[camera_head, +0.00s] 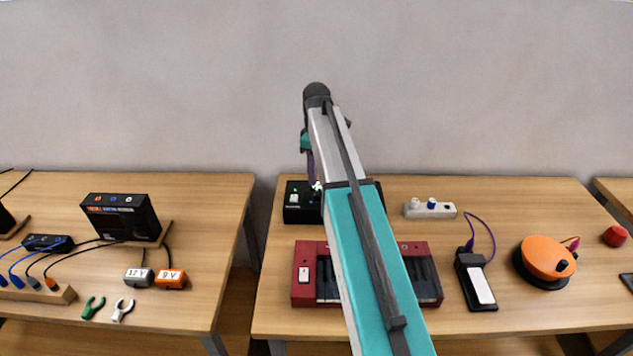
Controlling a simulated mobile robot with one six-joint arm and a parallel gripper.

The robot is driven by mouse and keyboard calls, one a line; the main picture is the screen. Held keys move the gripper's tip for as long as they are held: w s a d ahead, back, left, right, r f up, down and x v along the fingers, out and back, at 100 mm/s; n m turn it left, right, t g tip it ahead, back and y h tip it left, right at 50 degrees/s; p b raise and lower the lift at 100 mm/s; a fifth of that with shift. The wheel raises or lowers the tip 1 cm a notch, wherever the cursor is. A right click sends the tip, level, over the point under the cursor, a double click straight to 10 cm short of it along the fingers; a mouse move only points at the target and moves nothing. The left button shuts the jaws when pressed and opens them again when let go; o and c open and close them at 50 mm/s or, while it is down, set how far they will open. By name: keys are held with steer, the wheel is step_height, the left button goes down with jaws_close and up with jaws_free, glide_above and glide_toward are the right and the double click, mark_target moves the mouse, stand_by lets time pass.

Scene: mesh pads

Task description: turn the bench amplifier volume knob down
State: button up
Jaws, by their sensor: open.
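A black box (293,214) with a small green light and a white switch stands at the back left of the middle table. It looks like the bench amplifier, though its label is too small to read. My arm crosses in front of it and hides its middle, and I cannot make out its volume knob. My gripper (317,186) hangs down at the box, small and mostly hidden by my arm. It is open, and I see nothing held in it. I cannot tell whether it touches the box.
A red keyboard (303,291) lies in front of the box, partly behind my arm. To the right are a white strip (441,211), a black pedal (470,266) with a purple cable, and an orange round device (546,256). The left table (205,200) stands across a gap.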

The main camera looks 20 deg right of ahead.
steer(key=shift+r+b, duration=0.5)
steer(key=shift+r, duration=2.15)
steer(key=shift+s, duration=0.1)
